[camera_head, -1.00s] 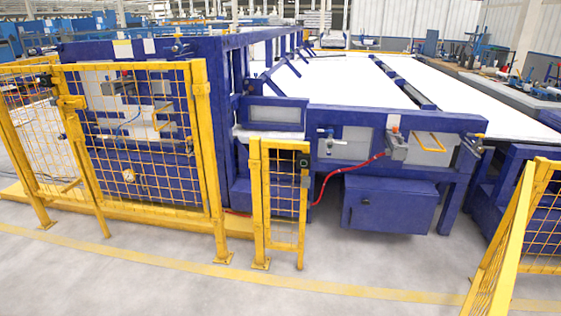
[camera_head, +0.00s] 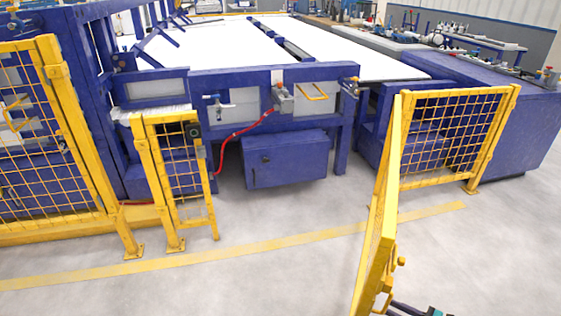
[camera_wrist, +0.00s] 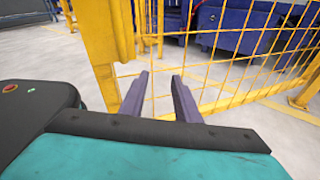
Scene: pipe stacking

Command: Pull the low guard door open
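A low yellow mesh guard panel (camera_head: 382,215) stands at the right of the head view, seen almost edge-on and running toward the camera. It looks like the low guard door, but I cannot tell how far it is open. A thick yellow post (camera_wrist: 103,50) stands just beyond the fingers on the left. In the head view only part of my gripper shows at the bottom edge, right of the panel.
Another yellow mesh panel (camera_head: 440,150) adjoins at right. A narrow yellow panel (camera_head: 182,180) and a taller fence (camera_head: 50,150) stand left. A blue machine (camera_head: 270,120) with a red cable lies behind. Grey floor (camera_head: 270,265) between the fences is clear.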

